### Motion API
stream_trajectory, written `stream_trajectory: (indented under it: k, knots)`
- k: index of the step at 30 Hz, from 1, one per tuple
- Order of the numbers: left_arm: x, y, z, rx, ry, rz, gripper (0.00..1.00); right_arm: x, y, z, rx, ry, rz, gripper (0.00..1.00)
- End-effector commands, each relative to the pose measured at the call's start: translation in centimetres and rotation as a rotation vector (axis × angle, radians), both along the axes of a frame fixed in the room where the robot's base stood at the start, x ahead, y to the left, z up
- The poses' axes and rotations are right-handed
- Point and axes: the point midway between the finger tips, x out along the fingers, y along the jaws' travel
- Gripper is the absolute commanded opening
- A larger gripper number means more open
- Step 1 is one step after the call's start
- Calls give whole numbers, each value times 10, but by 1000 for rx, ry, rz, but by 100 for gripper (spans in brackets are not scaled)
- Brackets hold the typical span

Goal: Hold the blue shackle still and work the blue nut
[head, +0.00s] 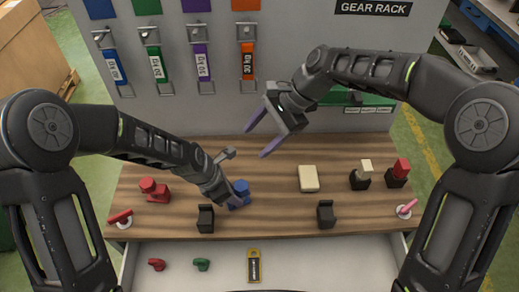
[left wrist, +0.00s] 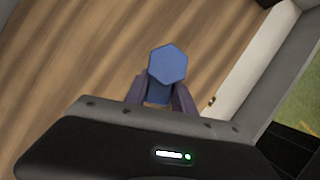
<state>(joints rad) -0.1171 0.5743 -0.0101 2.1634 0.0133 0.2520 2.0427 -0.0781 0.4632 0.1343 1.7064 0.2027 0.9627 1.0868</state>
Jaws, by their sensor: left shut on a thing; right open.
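The blue shackle (head: 240,194) is on the wooden bench, left of its middle, partly hidden by my left gripper (head: 232,200). My left gripper is shut on it. In the left wrist view the blue nut (left wrist: 168,64) shows as a hexagonal face between and beyond the purple fingers (left wrist: 158,97). Blue shackle body shows just below it, between the fingers. My right gripper (head: 263,134) is open and empty, raised above the back of the bench. Its purple fingers point left and down, apart from the shackle and nut.
On the bench (head: 275,220) are a red shackle (head: 155,191), two black cradles (head: 205,218) (head: 325,214), a cream block (head: 308,178) and cream-topped and red-topped pieces at right. An open drawer (head: 330,265) in front holds small parts. A gear rack panel stands behind.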

Motion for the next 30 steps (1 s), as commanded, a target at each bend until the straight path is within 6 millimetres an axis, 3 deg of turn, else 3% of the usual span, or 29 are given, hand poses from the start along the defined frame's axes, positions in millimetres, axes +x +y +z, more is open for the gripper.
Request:
stream_trajectory:
  k: [3, 9, 22, 30]
  knots:
    - [0, 0, 0, 0, 2, 1, 0, -13, 5, -19, -128, 118, -12, 62]
    - [0, 0, 0, 0, 2, 1, 0, -20, 2, -30, -233, 190, -44, 62]
    - [-1, 0, -1, 0, 2, 1, 0, -21, 3, -34, -235, 194, -46, 62]
    - [-1, 0, -1, 0, 2, 1, 0, -27, 13, -62, -235, 196, -45, 62]
